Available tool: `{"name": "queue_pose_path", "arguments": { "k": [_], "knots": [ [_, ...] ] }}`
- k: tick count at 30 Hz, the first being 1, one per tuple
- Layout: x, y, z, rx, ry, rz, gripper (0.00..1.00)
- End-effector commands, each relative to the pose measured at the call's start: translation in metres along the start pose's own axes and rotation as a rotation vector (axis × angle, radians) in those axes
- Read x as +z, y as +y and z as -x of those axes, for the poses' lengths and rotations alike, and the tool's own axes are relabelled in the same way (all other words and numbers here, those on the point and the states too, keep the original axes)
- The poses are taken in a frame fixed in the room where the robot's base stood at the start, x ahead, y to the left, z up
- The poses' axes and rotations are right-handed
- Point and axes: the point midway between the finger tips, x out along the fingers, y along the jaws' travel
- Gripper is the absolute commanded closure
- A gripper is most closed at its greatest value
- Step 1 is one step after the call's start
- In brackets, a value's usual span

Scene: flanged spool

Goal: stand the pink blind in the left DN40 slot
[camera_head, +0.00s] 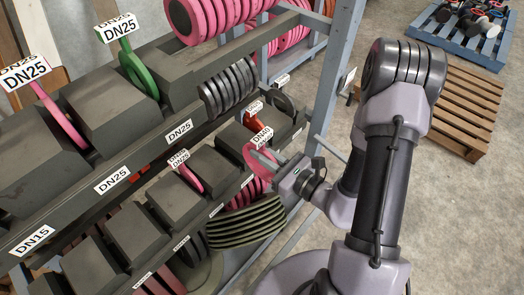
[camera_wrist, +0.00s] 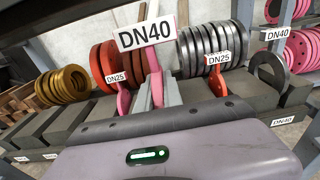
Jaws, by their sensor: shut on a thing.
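My gripper (camera_head: 268,160) is shut on the pink blind (camera_head: 254,158), which carries a white DN40 tag. The blind is at the front of the lower row of dark blocks, towards its right end. In the wrist view the blind (camera_wrist: 153,72) rises upright between the fingers (camera_wrist: 164,95); its lower part is hidden. I cannot tell whether it touches the shelf. A black ring-topped blind (camera_wrist: 270,74) stands in a slot at the right, above a DN40 shelf label (camera_wrist: 283,121). The left DN40 slot's label is not readable in the head view.
A red DN25-tagged blind (camera_wrist: 219,84) stands between the held blind and the black one. A pink DN25-tagged blind (camera_head: 190,178) stands in the same row. Green discs (camera_head: 245,222) hang below my gripper. A blue-grey rack post (camera_head: 337,70) stands close to my arm.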

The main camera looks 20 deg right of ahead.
Motion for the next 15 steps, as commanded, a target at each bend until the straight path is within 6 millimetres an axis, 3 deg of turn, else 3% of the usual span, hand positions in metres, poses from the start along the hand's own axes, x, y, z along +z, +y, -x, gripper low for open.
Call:
{"name": "queue_pose_path", "arguments": {
  "k": [15],
  "knots": [
    [-0.002, -0.001, -0.035, 0.002, -0.002, 0.007, 1.0]
  ]
}}
